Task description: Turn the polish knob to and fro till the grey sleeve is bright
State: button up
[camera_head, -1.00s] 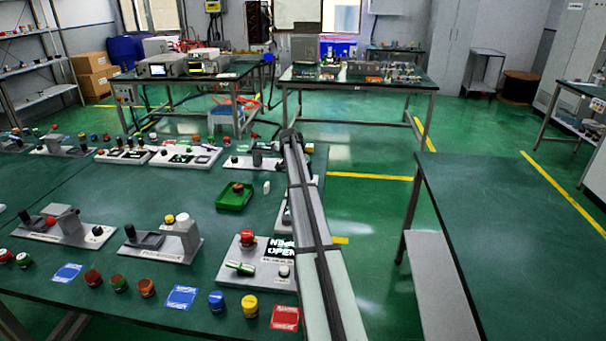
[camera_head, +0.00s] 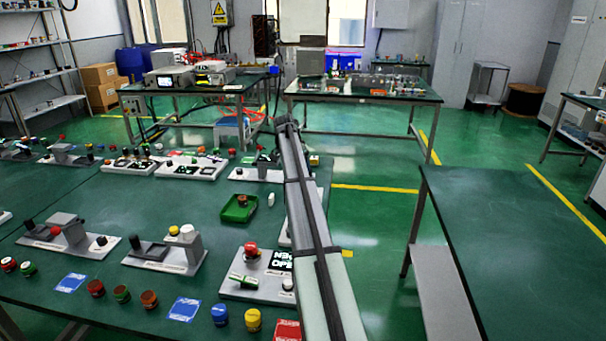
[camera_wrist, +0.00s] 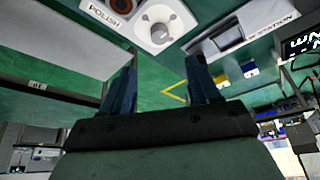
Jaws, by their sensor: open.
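In the wrist view my gripper (camera_wrist: 163,65) is open, its two dark blue fingers wide apart with nothing between them. The polish knob (camera_wrist: 160,33), a grey round knob on a white base, shows past the fingertips near the top of the wrist view. The label reading POLISH (camera_wrist: 112,10) lies just left of it. The knob looks apart from both fingers. I cannot make out the grey sleeve for sure in either view. In the head view I cannot pick out the polish knob or my gripper, and my arm hides part of the bench.
A plate marked STATION (camera_wrist: 268,30) lies right of the knob in the wrist view. In the head view, the green bench (camera_head: 60,195) holds several control plates, loose coloured knobs and a green tray (camera_head: 239,208). A bare table (camera_head: 510,225) stands at the right.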

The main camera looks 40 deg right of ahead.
jog(key=shift+v, duration=0.8)
jog(key=shift+f, duration=0.1)
jog(key=x, duration=1.3)
jog(key=shift+d+f, duration=0.1)
jog(key=shift+f, duration=0.2)
jog(key=shift+c, duration=0.2)
jog(key=c, duration=1)
jog(key=shift+n, duration=0.4)
